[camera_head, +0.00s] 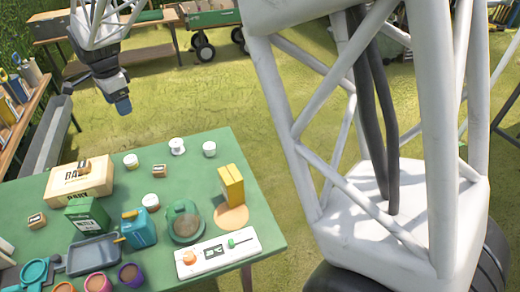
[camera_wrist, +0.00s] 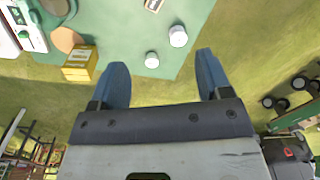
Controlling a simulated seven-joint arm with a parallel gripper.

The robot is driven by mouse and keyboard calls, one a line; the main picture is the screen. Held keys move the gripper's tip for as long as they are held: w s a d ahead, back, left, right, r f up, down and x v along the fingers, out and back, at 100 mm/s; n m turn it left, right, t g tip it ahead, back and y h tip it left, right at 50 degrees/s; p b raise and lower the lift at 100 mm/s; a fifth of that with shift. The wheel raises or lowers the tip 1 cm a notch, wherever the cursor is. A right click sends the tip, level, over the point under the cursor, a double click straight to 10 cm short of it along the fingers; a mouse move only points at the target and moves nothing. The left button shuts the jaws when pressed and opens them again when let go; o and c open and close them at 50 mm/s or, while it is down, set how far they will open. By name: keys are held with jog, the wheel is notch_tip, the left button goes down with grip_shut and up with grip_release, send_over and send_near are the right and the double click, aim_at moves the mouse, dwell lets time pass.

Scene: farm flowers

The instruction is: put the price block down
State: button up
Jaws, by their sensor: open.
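Several small wooden blocks with dark-marked white labels show in the head view. One price block (camera_head: 159,170) stands on the green table (camera_head: 136,147) between the white jars; a block also shows at the top edge of the wrist view (camera_wrist: 154,5). Another block (camera_head: 37,221) stands at the table's left, and a third (camera_head: 84,167) is on the cardboard box (camera_head: 66,188). I cannot tell which one the task means. My gripper (camera_head: 122,105) is beyond the table's far edge, above the grass. In the wrist view my gripper (camera_wrist: 162,70) has its blue fingers wide apart, with nothing between them.
White jars (camera_head: 209,149) stand near the far edge. A yellow box (camera_head: 231,186) stands by a round cork mat (camera_head: 232,219).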

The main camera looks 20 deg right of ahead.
jog(key=s+d+r+n+t, duration=0.1)
jog(key=s+d+r+n, duration=0.2)
jog(key=s+d, duration=0.65)
jog(key=s+d+r+n, duration=0.3)
jog(key=s+d, duration=0.5)
jog(key=d, duration=0.3)
jog(key=s+d+f+n, duration=0.2)
jog(key=s+d, duration=0.3)
jog(key=s, duration=0.5)
jog(key=s+d+f+n, duration=0.1)
jog(key=s+d+n, duration=0.3)
jog(key=s, duration=0.7)
jog(key=shift+s+d+f+n+t, duration=0.2)
jog(key=shift+d+f+n+t, duration=0.15)
jog(key=shift+d, duration=0.4)
